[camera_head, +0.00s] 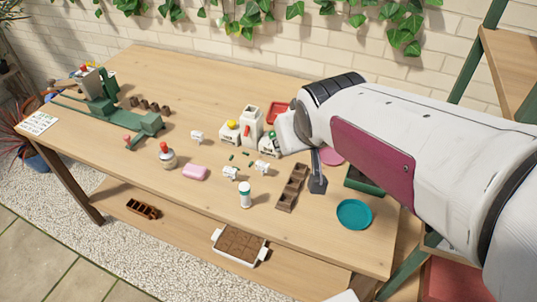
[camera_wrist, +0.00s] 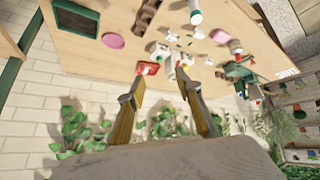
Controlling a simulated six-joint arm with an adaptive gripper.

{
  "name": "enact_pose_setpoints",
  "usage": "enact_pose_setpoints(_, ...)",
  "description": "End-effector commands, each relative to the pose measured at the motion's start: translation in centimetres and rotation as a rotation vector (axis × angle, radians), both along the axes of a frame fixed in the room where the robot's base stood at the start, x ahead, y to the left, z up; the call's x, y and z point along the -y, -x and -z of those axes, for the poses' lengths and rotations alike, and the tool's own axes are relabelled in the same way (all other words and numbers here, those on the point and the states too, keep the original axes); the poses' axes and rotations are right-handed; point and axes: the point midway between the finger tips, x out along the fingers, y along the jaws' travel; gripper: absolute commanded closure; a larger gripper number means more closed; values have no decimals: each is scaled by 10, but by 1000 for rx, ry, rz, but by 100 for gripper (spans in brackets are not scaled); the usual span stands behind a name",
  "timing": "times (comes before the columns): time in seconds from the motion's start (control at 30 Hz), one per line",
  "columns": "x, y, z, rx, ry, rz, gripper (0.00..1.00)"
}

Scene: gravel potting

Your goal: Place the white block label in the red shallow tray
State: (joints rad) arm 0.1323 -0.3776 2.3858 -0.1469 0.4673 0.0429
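The red shallow tray (camera_head: 277,111) lies toward the back of the table, just left of my arm's end and partly hidden by it. It also shows in the wrist view (camera_wrist: 148,69). Small white block-like pieces stand mid-table: one at the left (camera_head: 197,136), one in front (camera_head: 230,172) and one to the right (camera_head: 262,167). I cannot tell for sure which is the white block label. White pieces also show small in the wrist view (camera_wrist: 172,37). My gripper (camera_wrist: 157,88) is open, with nothing between its fingers.
White containers (camera_head: 251,122) stand beside the red tray. A green machine (camera_head: 100,109) stands at left. The front-left tabletop is fairly clear.

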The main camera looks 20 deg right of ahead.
Motion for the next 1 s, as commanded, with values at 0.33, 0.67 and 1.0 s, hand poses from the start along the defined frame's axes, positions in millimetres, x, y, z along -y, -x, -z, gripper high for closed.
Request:
enact_pose_setpoints(0.33, -41, 84, -2, -89, -63, -45, 65)
enact_pose_setpoints(0.67, -65, 142, 6, -159, -110, -89, 65)
enact_pose_setpoints(1.0, -67, 148, 7, -170, -115, -94, 65)
